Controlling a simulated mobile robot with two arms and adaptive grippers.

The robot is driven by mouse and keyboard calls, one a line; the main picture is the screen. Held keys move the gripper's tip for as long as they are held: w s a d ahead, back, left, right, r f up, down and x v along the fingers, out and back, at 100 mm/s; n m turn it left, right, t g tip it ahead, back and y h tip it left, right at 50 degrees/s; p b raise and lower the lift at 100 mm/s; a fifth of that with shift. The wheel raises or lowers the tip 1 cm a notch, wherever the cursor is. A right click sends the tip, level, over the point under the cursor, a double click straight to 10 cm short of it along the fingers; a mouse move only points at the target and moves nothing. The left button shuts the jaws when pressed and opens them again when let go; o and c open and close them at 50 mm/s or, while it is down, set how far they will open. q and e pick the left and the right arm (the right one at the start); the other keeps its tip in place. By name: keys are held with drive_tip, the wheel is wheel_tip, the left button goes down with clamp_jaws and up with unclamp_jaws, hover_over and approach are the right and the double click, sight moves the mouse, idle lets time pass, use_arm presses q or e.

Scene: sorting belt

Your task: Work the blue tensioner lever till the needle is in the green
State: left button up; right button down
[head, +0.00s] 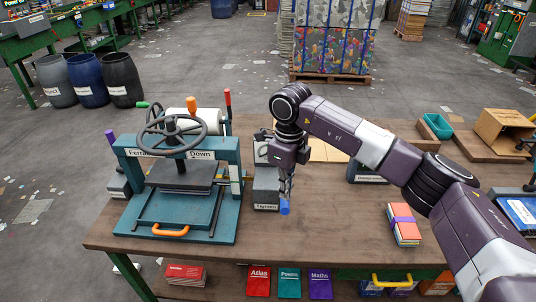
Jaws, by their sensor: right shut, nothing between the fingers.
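The blue lever handle (285,207) sticks out at the front right of a small grey unit (264,187) on the workbench. A white label at the unit's foot seems to read "Tighten". My right gripper (287,190) points down directly above the blue handle, with its fingers shut and empty. The fingertips are at or very near the handle's top; I cannot tell whether they touch. A gauge face (261,151) shows only in part behind my gripper, and its needle and green zone cannot be made out. My left gripper is out of view.
A teal press (133,168) with a handwheel stands close left of the unit. A strapped book stack (404,228), a teal tray (437,126) and a cardboard box (502,128) are to the right. The bench top (330,235) right of the lever is clear.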

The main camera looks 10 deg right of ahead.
wheel_tip(320, 180, down, 10)
drive_tip(key=b, duration=0.7)
drive_tip(key=shift+r, duration=0.2)
idle(2.9)
idle(0.3)
drive_tip(key=shift+r+p, duration=4)
drive_tip(key=shift+r, duration=3.25)
